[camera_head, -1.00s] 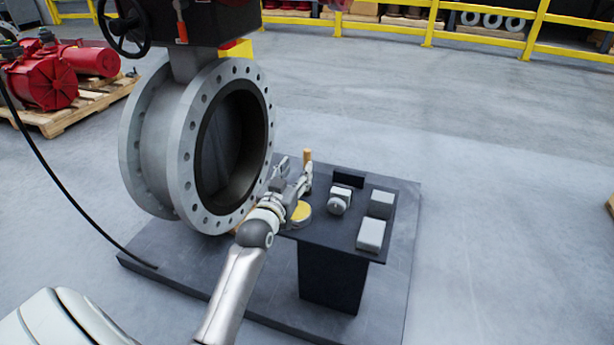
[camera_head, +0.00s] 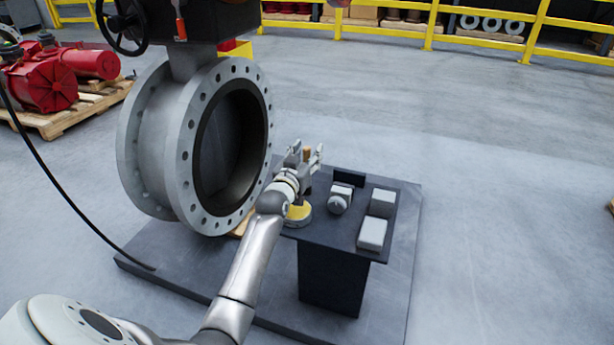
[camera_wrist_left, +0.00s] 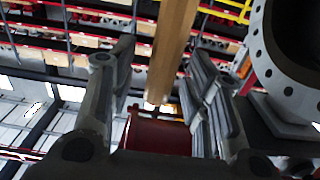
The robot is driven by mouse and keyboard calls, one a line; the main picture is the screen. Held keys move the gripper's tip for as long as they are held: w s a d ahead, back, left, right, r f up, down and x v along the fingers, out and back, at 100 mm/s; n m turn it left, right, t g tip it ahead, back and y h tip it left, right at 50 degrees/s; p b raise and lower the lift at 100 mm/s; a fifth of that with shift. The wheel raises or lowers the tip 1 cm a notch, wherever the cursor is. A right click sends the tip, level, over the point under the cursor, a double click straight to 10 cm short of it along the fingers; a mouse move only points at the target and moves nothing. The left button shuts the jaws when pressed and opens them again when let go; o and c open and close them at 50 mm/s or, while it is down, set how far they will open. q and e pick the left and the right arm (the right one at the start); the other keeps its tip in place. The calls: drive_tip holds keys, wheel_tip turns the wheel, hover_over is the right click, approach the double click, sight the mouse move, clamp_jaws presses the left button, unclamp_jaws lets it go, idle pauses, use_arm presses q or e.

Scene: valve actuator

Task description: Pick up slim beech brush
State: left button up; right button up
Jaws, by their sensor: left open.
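The slim beech brush (camera_head: 307,153) shows as a small upright tan wooden piece at the back left of the small dark table (camera_head: 318,238). In the left wrist view its long wooden handle (camera_wrist_left: 172,50) runs between the two fingers. My left gripper (camera_head: 309,150) is open, with one finger on each side of the handle; the left wrist view shows the gripper (camera_wrist_left: 162,85) with gaps beside the wood. The brush's lower part is hidden behind the gripper in the head view. My right gripper is not in view.
A round yellow-topped tin (camera_head: 298,214) stands close beside my left wrist. A grey-white device (camera_head: 340,198) and two grey boxes (camera_head: 372,233) (camera_head: 382,202) are on the table. The large flanged valve (camera_head: 193,150) stands close on the left.

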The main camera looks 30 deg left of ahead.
use_arm(q)
drive_tip(key=shift+c, duration=0.2)
clamp_jaws()
drive_tip(key=shift+r, duration=0.1)
